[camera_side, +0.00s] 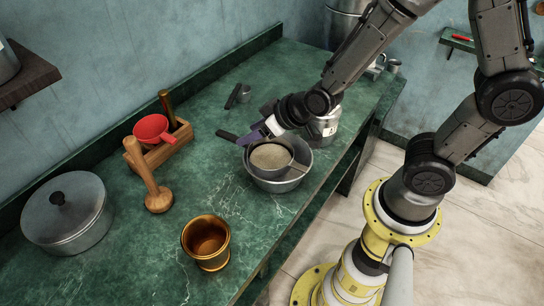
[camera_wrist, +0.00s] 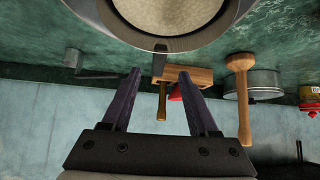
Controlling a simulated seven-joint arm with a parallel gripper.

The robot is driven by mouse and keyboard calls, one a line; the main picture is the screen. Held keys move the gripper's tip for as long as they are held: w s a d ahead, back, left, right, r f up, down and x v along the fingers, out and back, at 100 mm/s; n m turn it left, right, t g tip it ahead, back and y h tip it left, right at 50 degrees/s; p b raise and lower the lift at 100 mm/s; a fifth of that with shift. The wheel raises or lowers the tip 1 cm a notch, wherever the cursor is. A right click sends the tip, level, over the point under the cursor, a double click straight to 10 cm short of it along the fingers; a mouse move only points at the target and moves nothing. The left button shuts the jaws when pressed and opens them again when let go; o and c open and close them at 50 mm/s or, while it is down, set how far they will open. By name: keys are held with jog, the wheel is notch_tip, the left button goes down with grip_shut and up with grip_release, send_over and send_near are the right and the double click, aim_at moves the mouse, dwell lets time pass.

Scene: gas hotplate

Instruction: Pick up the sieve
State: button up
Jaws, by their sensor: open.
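The sieve (camera_side: 270,156) has a round, pale mesh bowl with a metal rim and a dark handle. It rests in a wide metal bowl (camera_side: 283,186) on the green counter. Its mesh fills the top of the wrist view (camera_wrist: 155,14). My gripper (camera_side: 247,136) is at the sieve's handle, on the left side of the rim. In the wrist view, its two purple fingers (camera_wrist: 159,74) are spread apart, with the dark handle lying between or just ahead of their tips. Contact with the handle cannot be made out.
A metal canister (camera_side: 327,125) stands right behind the bowl. A brass mortar (camera_side: 206,244), a wooden pestle (camera_side: 157,198), a lidded pot (camera_side: 66,222) and a wooden box (camera_side: 164,153) with a red scoop (camera_side: 152,128) stand to the left. A small metal cup (camera_side: 245,95) is behind.

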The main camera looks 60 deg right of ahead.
aim_at(235, 138)
jog(key=shift+w+x, duration=0.2)
jog(key=shift+x, duration=2.65)
jog(key=shift+d+r, duration=0.1)
jog(key=shift+r, duration=0.15)
grip_shut()
